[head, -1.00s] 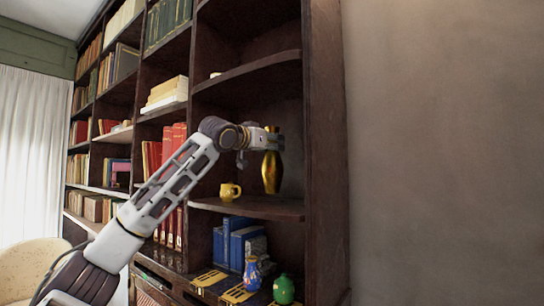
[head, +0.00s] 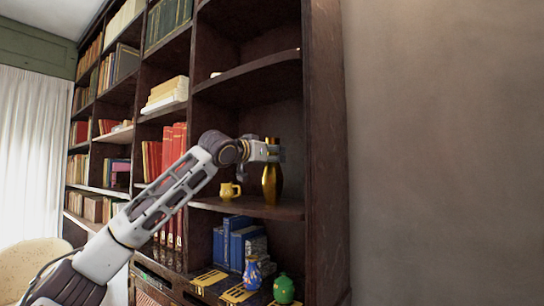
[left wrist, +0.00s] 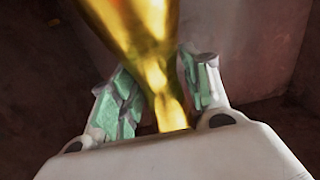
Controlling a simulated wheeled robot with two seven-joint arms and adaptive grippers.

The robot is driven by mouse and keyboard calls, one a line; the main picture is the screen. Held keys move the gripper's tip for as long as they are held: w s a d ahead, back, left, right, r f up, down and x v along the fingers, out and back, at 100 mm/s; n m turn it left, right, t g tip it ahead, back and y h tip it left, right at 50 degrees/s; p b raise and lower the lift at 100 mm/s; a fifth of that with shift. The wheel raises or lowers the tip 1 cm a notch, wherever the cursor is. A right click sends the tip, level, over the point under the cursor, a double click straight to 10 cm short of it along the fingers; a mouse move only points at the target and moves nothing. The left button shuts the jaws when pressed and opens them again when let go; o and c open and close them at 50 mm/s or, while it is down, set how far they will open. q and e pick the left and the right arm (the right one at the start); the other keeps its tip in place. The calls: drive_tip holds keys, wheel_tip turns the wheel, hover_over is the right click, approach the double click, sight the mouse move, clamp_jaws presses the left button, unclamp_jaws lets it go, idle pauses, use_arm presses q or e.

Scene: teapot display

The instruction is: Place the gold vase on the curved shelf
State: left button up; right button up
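The gold vase (head: 272,184) is upright at the curved shelf (head: 240,207), near the shelf's right side. Its base appears at the shelf surface, but I cannot tell whether it touches or hovers just above. My left gripper (head: 272,151) is at the vase's upper part, level and reaching in from the left. The vase's rim shows just above the gripper in the head view. My right gripper is not in view.
A yellow mug (head: 230,191) stands on the same shelf, left of the vase. The bookcase side wall (head: 325,170) is close on the right. Another shelf (head: 250,72) is overhead. Below are blue books (head: 232,240), a blue vase (head: 252,274) and a green vase (head: 284,290).

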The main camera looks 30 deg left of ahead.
use_arm(q)
drive_tip(key=shift+o, duration=0.7)
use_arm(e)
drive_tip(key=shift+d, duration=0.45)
use_arm(q)
drive_tip(key=shift+r, duration=0.1)
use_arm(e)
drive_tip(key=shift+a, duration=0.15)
use_arm(q)
drive_tip(key=shift+s, duration=0.5)
drive_tip(key=s+b, duration=0.2)
drive_tip(key=s, duration=0.9)
drive_tip(key=shift+a+b, duration=0.35)
drive_tip(key=shift+a, duration=0.1)
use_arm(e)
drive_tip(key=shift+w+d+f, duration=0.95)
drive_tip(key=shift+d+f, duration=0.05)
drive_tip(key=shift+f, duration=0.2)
